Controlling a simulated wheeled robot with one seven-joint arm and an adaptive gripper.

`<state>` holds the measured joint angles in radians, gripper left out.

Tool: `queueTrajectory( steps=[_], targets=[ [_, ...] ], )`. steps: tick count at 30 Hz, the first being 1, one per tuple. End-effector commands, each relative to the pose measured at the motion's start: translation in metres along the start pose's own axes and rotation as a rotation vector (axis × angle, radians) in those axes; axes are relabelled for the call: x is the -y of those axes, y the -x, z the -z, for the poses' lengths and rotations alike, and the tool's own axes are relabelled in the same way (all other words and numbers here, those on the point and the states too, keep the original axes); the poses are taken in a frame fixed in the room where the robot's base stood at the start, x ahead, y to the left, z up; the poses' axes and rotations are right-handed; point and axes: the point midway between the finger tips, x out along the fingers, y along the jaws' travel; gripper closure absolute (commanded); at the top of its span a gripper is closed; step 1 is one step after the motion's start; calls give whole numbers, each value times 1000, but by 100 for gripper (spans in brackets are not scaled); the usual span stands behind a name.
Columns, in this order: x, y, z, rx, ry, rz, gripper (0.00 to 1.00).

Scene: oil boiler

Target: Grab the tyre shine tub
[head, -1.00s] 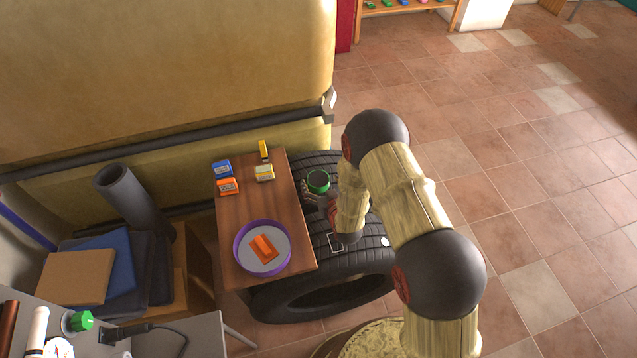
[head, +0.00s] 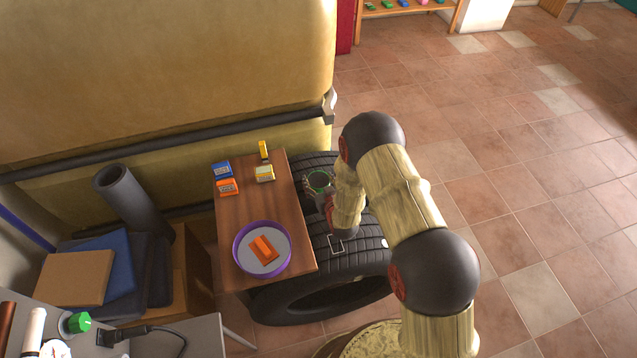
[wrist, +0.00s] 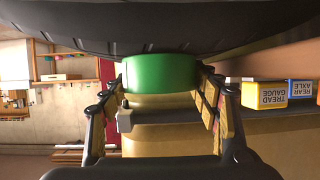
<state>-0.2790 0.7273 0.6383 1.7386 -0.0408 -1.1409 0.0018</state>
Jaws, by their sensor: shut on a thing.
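The tyre shine tub appears to be the round green tub with a dark top (head: 319,179), on the upper side of the black tyre (head: 372,258) beside the wooden board. In the wrist view, which looks upside down, the green tub (wrist: 160,72) sits between the two fingers, against the dark tyre. My gripper (wrist: 160,80) is shut on the tub, one finger on each side. In the head view my wrist partly covers the tub. I cannot tell whether it is clear of the tyre.
The wooden board (head: 236,205) on the left carries a blue box (head: 222,170), an orange box (head: 227,187), a yellow box (head: 265,173) and a purple-rimmed bowl (head: 237,262) with an orange block in it. A yellow tank (head: 170,80) stands behind. Tiled floor is open at right.

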Motion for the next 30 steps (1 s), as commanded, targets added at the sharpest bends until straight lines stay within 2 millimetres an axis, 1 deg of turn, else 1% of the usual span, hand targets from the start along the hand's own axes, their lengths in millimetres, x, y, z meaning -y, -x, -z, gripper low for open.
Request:
queueTrajectory(
  steps=[2, 15, 25, 30],
  targets=[
    [0, 0, 0, 0, 0, 0, 50],
    [0, 0, 0, 0, 0, 0, 74],
    [0, 1, 4, -2, 0, 0, 74],
    [0, 7, 20, -3, 0, 0, 74]
  ],
)
